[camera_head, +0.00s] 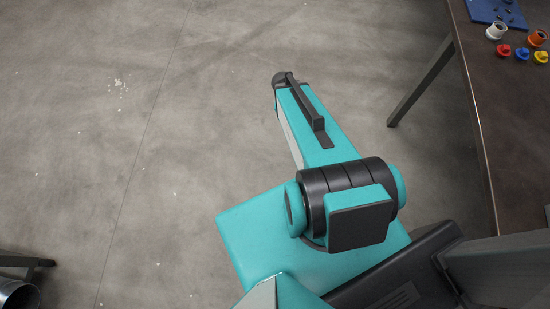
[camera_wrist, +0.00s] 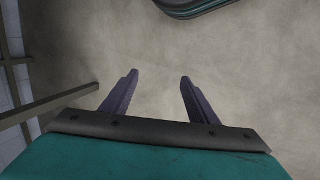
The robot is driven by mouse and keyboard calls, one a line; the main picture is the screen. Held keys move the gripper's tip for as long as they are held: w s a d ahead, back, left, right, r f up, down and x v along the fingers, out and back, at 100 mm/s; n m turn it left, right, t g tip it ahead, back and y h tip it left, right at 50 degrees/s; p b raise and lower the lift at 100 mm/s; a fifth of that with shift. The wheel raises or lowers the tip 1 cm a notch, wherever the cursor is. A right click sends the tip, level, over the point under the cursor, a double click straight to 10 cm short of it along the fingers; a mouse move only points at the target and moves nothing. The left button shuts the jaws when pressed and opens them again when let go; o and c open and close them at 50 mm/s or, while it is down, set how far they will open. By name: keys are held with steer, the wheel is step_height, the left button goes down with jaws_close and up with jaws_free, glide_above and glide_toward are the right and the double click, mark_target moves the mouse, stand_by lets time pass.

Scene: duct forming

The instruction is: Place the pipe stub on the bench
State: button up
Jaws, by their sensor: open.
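The bench (camera_head: 500,130) is a dark-topped table at the right edge. A white hollow round piece (camera_head: 496,32) and an orange hollow round piece (camera_head: 538,38) stand on it. A shiny metal round tube (camera_head: 18,296) shows partly at the lower left corner. I cannot tell which of these is the pipe stub. My gripper (camera_wrist: 157,80) is open, with nothing between its two purple-grey fingers and bare floor beyond them. In the head view my arm reaches over the floor left of the bench; the fingers cannot be made out there.
Red (camera_head: 504,50), blue (camera_head: 522,53) and yellow (camera_head: 541,57) small caps sit near the bench edge, beside a blue mat (camera_head: 497,12) with small dark parts. A bench leg (camera_head: 420,82) slants to the floor. A dark stand (camera_head: 28,262) is at lower left. The middle floor is clear.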

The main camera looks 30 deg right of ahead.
steer(key=s+a+f+n+g+y, duration=0.1)
steer(key=s+a+f+n, duration=0.2)
steer(key=s+a, duration=0.4)
steer(key=s+a+f+n+g+y, duration=0.1)
steer(key=s+a+f+n, duration=0.1)
steer(key=s+a, duration=0.4)
steer(key=a+f, duration=0.1)
steer(key=a, duration=0.4)
steer(key=shift+s+a+n+g+y, duration=0.2)
steer(key=shift+s+n+g+y, duration=0.2)
steer(key=shift+c, duration=0.4)
